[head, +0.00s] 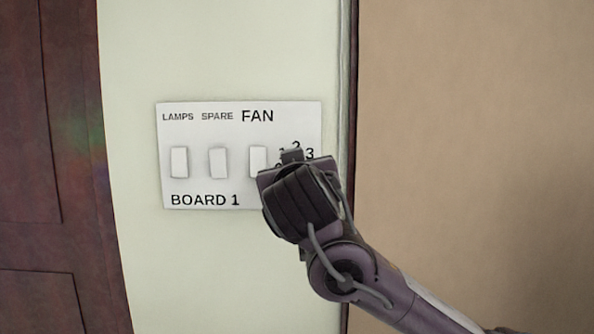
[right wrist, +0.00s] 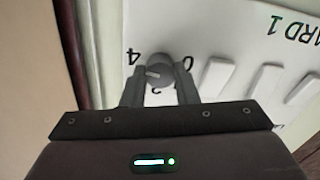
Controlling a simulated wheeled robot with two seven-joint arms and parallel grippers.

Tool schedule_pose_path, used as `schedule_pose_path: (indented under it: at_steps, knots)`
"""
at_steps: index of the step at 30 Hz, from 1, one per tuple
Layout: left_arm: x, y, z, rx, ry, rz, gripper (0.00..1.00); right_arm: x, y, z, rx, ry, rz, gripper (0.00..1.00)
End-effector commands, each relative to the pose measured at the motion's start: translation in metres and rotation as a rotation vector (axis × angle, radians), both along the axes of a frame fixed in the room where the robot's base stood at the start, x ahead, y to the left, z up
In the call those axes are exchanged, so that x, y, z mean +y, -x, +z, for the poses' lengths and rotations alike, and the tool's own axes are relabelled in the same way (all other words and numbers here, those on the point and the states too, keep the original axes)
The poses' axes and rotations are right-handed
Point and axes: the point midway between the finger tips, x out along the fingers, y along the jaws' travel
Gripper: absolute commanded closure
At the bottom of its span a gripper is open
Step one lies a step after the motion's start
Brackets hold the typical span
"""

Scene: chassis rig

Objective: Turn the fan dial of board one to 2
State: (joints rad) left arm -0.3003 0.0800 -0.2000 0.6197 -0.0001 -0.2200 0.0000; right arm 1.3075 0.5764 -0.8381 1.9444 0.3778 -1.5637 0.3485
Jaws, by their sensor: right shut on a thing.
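Board one (head: 215,188) is a white panel on the wall with the labels LAMPS, SPARE and FAN. The fan dial (right wrist: 158,62) is a round grey knob with a pale mark, ringed by digits. In the right wrist view, the mark sits on its lower left, between the 4 and the 2; the exact setting is hard to read. My right gripper (right wrist: 161,80) is shut on the dial, one finger on each side. In the head view my right gripper (head: 291,158) hides the dial, with 1, 2 and 3 showing above it. My left gripper is out of view.
Three white rocker switches, for lamps (head: 179,162), spare (head: 218,162) and fan (head: 258,160), sit left of the dial. A dark wooden door (head: 55,150) is at far left. A dark wall edge (head: 349,80) runs just right of the board.

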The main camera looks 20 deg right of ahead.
Motion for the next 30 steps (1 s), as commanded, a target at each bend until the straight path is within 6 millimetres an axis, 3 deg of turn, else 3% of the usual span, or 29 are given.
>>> schedule_pose_path:
  at_steps: [11, 30]
  knots:
    - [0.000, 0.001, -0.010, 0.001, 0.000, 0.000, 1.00, 0.000, 0.000, -0.002, 0.037, 0.129, 0.000, 0.96]
    - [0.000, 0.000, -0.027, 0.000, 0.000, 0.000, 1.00, 0.000, 0.000, 0.000, 0.199, 0.696, 0.001, 0.96]
